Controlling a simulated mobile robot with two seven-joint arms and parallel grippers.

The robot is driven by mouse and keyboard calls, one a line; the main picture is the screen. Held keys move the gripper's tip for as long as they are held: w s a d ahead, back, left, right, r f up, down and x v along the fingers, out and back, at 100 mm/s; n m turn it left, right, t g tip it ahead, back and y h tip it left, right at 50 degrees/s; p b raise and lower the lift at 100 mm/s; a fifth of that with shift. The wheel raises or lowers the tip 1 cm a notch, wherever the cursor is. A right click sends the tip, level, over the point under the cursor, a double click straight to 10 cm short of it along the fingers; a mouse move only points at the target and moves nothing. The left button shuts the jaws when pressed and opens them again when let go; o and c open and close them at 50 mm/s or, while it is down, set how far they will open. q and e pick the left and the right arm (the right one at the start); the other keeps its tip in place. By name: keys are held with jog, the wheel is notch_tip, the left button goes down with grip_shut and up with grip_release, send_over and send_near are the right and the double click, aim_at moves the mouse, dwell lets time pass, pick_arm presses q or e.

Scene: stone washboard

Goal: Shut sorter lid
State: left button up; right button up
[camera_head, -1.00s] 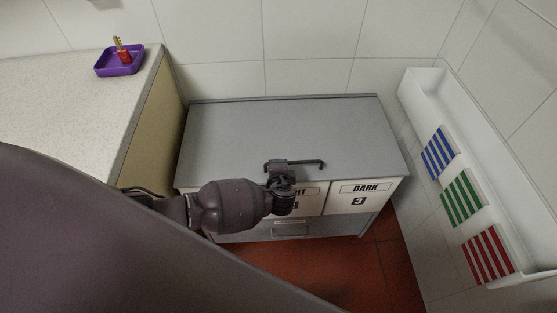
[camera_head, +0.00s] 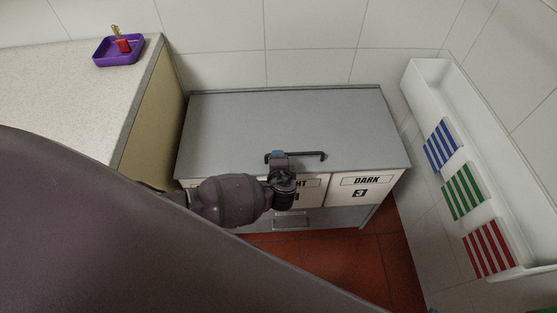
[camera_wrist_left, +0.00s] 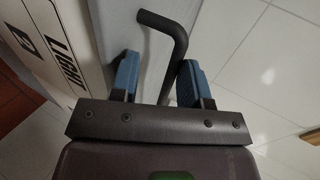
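The sorter is a grey cabinet with a flat grey lid (camera_head: 270,125) over bin fronts marked LIGHT (camera_wrist_left: 62,62) and DARK (camera_head: 367,181). In the head view the lid lies across the top; I cannot tell whether a small gap remains at its front edge. A dark bar handle (camera_head: 312,154) sits near that edge. My left gripper (camera_head: 277,156) is at the handle's left end. In the left wrist view its blue fingers (camera_wrist_left: 158,80) stand apart on either side of the bent handle bar (camera_wrist_left: 165,45), with visible space beside it. My right gripper is not in view.
A counter (camera_head: 70,100) stands left of the sorter, with a purple tray (camera_head: 105,55) holding a red-based item. A white wall trough (camera_head: 425,88) with blue, green and red striped panels is at right. Tiled walls close the back and right; red floor (camera_head: 330,260) lies in front.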

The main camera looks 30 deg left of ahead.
pick_arm(q)
jog(key=p+v, duration=0.2)
jog(key=v, duration=0.8)
jog(key=shift+s+d, duration=0.2)
jog(key=shift+s, duration=0.05)
jog(key=shift+r, duration=0.15)
jog(key=w+d+r+h, duration=0.2)
jog(key=d+r+h, duration=0.1)
jog(key=d+h, duration=0.4)
notch_tip(320, 180, up, 3)
jog(key=s+a+n+h, duration=0.2)
jog(key=s+n+h, duration=0.1)
jog(key=n, duration=0.1)
jog(key=s+a+f+n+y, duration=0.2)
jog(key=s+a+n, duration=0.1)
jog(key=s+a, duration=0.3)
jog(key=s+a+f+n+y, duration=0.1)
jog(key=s+a+f+n, duration=0.1)
jog(key=s+a+n, duration=0.2)
jog(key=shift+s+a+y, duration=0.4)
jog(key=shift+s+a, duration=1.35)
jog(key=shift+s, duration=1.1)
